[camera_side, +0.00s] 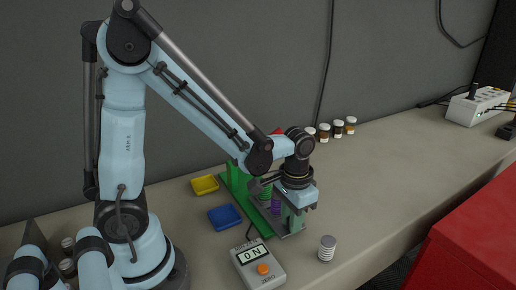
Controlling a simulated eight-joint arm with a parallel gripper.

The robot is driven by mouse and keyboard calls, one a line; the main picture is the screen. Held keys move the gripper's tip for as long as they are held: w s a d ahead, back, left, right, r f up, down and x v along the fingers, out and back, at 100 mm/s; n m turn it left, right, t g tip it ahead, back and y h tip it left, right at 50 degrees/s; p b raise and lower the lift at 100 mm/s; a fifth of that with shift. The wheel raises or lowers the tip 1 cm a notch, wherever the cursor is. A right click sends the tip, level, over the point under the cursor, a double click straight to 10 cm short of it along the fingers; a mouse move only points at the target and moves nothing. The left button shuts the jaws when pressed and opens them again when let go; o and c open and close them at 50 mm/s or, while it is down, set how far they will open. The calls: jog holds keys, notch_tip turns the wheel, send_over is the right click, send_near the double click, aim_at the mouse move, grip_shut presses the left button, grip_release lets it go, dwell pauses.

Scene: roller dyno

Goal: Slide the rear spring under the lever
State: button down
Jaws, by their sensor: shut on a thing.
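My gripper (262,186) is low over the green rig (238,185), with its dark fingers close to a green spring (265,196). This spring is the rear one of the two coloured springs, and the jaws appear shut on it, though the wrist and fingers hide much of the contact. A purple spring (275,208) stands just in front of it. The lever cannot be made out clearly behind my wrist. A grey metal plate (291,235) forms the near end of the rig.
A pale coil (327,248) stands alone on the bench, right of a meter (258,264) whose display seems to read "0 N". Blue (225,217) and yellow (205,185) trays lie left of the rig. Several small jars (325,133) stand behind.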

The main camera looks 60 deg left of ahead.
jog(key=a, duration=0.9)
jog(key=shift+w, duration=0.1)
jog(key=c, duration=1)
grip_release()
jog(key=shift+r, duration=6.05)
